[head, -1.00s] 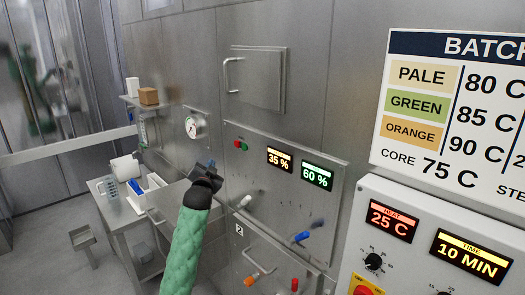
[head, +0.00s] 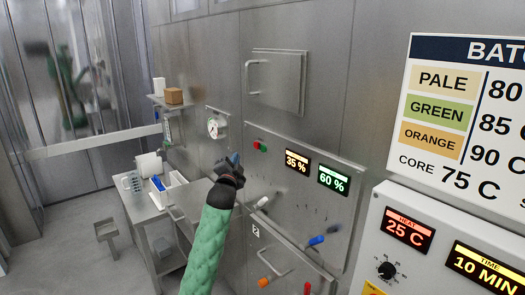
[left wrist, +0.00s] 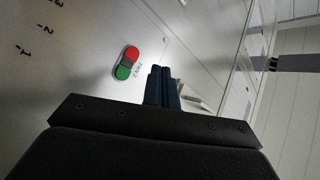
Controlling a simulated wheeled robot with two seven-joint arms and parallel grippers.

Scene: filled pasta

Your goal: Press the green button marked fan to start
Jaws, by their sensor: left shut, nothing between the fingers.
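The two-part fan button (head: 260,147), one half green and one half red, sits on the steel control panel (head: 290,190), left of the lit displays. In the left wrist view the green button (left wrist: 122,72) is the lower half of the pill, with the red half (left wrist: 131,53) above it and small lettering beside it. My left gripper (head: 236,159) is shut and empty, in front of the wall just left of and slightly below the button, apart from it. In the wrist view its shut fingers (left wrist: 161,75) are right of the button. My right gripper is not in view.
The panel displays read 35 % (head: 297,161) and 60 % (head: 333,178). A white-handled lever (head: 262,202) and a blue-handled lever (head: 316,240) stick out below. A gauge (head: 217,125) is on the wall to the left. A side table (head: 165,205) stands at left.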

